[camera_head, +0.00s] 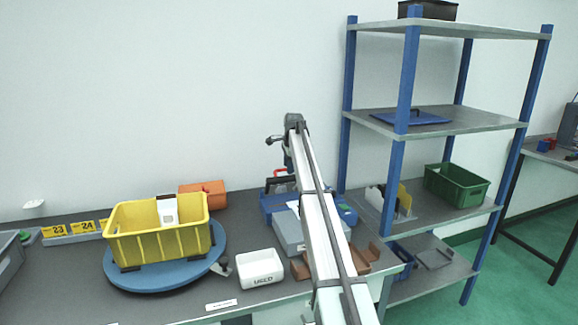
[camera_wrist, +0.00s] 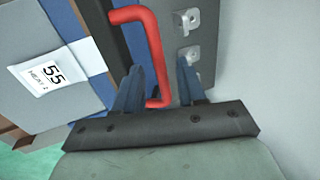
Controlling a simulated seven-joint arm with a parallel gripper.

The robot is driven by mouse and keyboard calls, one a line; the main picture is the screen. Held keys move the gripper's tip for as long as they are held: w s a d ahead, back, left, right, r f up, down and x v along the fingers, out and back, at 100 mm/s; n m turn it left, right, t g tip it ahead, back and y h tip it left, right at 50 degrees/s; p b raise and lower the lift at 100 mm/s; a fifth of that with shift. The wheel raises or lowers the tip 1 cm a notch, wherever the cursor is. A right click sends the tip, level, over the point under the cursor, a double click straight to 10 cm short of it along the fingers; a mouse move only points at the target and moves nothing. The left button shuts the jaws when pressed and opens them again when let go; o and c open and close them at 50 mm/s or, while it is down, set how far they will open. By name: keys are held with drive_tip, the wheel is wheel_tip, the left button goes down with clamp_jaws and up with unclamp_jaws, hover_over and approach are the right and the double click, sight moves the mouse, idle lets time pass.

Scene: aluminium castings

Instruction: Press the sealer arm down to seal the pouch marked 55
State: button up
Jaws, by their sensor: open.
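The sealer's red handle (camera_wrist: 150,45) runs down the middle of the wrist view, beside a dark bar (camera_wrist: 105,35) that looks like the sealer arm. A white label marked 55 (camera_wrist: 52,74) lies to the left, across a grey surface and a blue strip; the pouch's outline is unclear. My gripper (camera_wrist: 158,80) is open, its two blue fingers on either side of the handle's lower end. Contact cannot be told. In the head view the red handle (camera_head: 281,171) shows above the blue sealer (camera_head: 274,203), beside my gripper, and my arm hides part of the sealer.
A yellow crate (camera_head: 160,240) stands on a blue turntable (camera_head: 135,278) at the left. A grey box (camera_head: 288,233) stands before the sealer. A blue-posted shelf (camera_head: 405,80) rises to the right.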

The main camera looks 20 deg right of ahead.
drive_tip(key=shift+c, duration=0.4)
clamp_jaws()
